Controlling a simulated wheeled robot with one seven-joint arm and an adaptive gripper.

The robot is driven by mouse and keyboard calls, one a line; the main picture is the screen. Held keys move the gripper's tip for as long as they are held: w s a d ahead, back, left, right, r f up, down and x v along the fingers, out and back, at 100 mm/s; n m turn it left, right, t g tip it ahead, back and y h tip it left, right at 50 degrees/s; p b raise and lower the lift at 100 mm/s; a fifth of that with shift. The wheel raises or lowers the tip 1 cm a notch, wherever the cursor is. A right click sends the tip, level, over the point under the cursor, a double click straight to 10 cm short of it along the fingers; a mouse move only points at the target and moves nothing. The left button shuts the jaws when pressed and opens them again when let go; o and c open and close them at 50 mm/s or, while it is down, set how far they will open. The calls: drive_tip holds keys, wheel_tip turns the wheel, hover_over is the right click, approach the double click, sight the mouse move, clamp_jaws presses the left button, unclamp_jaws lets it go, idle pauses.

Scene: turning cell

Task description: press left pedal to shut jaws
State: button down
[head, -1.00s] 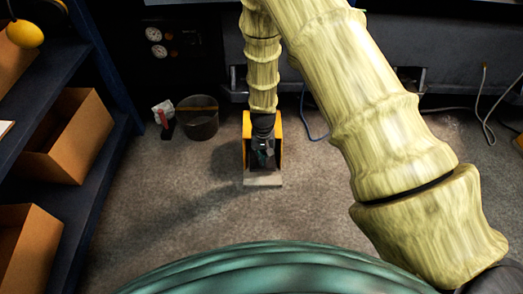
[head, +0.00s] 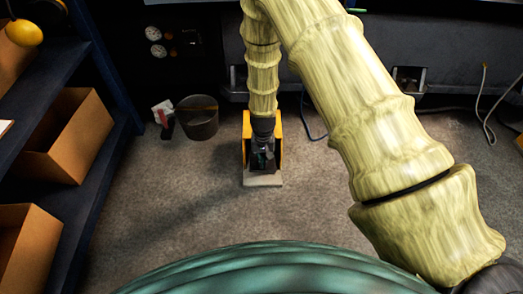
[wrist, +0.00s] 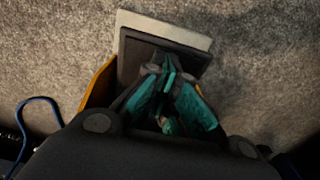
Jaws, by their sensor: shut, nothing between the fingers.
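The left pedal stands on the floor in the head view, with a yellow housing (head: 278,143) around it and a pale base plate (head: 263,181) at its front. In the wrist view its dark tread (wrist: 133,58) lies in front of my fingertips, with the pale plate (wrist: 160,26) beyond. My gripper (head: 262,165) is shut and empty, pointing down inside the housing over the tread. The fingers also show in the wrist view (wrist: 167,66), teal and together. Their tips seem at the tread, but I cannot tell whether they press it. My gripper hides part of the tread.
A dark bucket (head: 198,117) and a small red and white item (head: 164,115) stand left of the pedal. Shelves with cardboard boxes (head: 65,138) line the left side. A yellow edge (head: 520,142) shows at far right. Blue and pale cables lie near the machine. The floor between is clear.

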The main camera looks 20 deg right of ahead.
drive_tip(key=shift+f, duration=1.25)
wheel_tip(320, 180, up, 9)
drive_tip(key=p, duration=0.7)
drive_tip(key=shift+r+p, duration=0.1)
drive_tip(key=shift+p, duration=0.3)
drive_tip(key=shift+s, duration=0.15)
drive_tip(key=s+d+f, duration=0.3)
drive_tip(key=s+f, duration=0.1)
drive_tip(key=s, duration=0.8)
drive_tip(key=s+r+n+p, duration=0.2)
drive_tip(key=s+r+n, duration=0.1)
drive_tip(key=s, duration=2.1)
wheel_tip(320, 180, up, 37)
drive_tip(key=p, duration=3.6)
drive_tip(key=shift+d+f, duration=0.15)
drive_tip(key=shift+d, duration=0.05)
